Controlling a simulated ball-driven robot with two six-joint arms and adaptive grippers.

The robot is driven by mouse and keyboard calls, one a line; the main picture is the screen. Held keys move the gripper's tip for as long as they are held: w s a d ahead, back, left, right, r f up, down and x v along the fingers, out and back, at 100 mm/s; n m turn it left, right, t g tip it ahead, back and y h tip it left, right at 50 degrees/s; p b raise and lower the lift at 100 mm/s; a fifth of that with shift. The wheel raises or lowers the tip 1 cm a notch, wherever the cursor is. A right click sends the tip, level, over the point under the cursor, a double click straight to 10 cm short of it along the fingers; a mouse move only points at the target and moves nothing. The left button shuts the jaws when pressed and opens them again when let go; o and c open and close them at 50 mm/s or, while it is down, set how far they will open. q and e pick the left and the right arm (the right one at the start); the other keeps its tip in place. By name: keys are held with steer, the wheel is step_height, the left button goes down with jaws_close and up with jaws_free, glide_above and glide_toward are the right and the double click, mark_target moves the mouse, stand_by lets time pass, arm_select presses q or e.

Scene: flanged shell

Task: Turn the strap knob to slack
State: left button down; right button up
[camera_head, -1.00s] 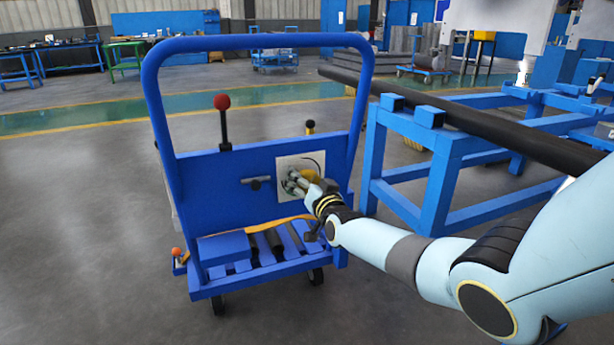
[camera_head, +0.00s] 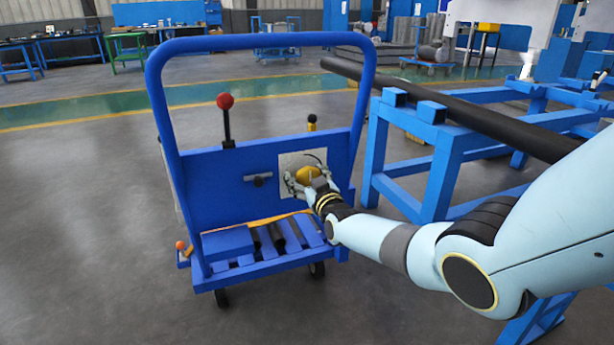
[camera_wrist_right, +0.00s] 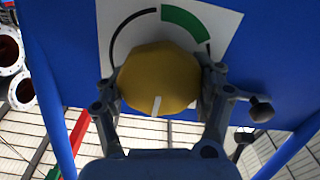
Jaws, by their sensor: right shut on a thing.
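The strap knob is a yellow knob (camera_head: 307,175) on a white plate (camera_head: 290,161) on the blue cart panel. It shows large in the right wrist view (camera_wrist_right: 158,80), with a white pointer mark at its lower edge in that picture. The plate carries a black arc and a green arc (camera_wrist_right: 186,22) above the knob there. My right gripper (camera_head: 304,182) has its two fingers on either side of the knob, shut on it; the fingers also show in the right wrist view (camera_wrist_right: 160,88). My left gripper is in no view.
A blue rack (camera_head: 440,165) with a long dark bar stands right.

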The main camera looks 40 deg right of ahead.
steer(key=shift+s+f, duration=0.1)
steer(key=shift+f, duration=0.15)
steer(key=o, duration=0.9)
steer(key=shift+o, duration=1.3)
steer(key=shift+r, duration=0.15)
steer(key=v, duration=1.2)
